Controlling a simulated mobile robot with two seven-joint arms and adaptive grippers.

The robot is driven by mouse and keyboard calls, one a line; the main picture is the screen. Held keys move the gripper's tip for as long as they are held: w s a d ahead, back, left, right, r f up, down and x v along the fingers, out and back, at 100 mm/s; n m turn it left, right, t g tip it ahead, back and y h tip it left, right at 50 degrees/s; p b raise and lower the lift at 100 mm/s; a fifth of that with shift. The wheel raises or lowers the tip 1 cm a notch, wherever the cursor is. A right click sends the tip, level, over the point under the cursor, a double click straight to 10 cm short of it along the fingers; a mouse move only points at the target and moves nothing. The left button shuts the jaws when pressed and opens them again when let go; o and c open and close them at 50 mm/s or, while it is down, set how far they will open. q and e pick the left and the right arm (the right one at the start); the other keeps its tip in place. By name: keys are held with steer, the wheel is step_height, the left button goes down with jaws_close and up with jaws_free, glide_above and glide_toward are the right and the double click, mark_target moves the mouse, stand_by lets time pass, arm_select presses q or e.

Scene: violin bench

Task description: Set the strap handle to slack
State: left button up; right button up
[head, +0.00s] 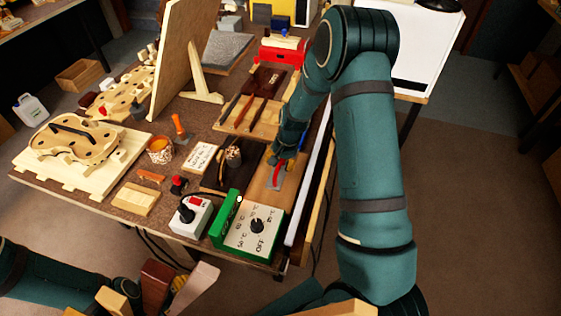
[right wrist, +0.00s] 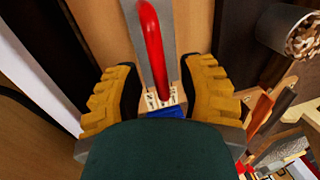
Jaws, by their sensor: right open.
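The strap handle (head: 278,174) is red and sits on a grey metal plate on a wooden board, near the table's right edge. In the right wrist view the red handle (right wrist: 152,40) runs from the top edge down between my fingers. A small white lettered label (right wrist: 160,98) and a blue part (right wrist: 162,112) lie at its lower end; the lettering is too small to read. My right gripper (right wrist: 163,78) is open, with one yellow finger on each side of the handle and visible gaps. My left arm (head: 28,277) is at the lower left; its finger state is unclear.
A green box with a dial (head: 254,227) and a grey box with a black knob (head: 190,217) stand in front of the handle. A dark board with a round wooden piece (head: 233,157) lies to its left. A long white-topped strip (head: 306,190) runs along the right.

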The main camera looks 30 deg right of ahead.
mark_target(271, 171)
jaws_close()
steer(key=shift+w+a+p, duration=0.3)
steer(key=shift+w+a, duration=1.5)
steer(key=shift+w, duration=0.1)
steer(key=shift+o, duration=1.2)
jaws_free()
steer(key=shift+w+f, duration=0.1)
steer(key=shift+w, duration=0.1)
steer(key=shift+s, duration=0.1)
step_height(271, 171, up, 12)
steer(key=s+d, duration=0.1)
steer(key=shift+s+d, duration=0.25)
steer(key=shift+s, duration=0.1)
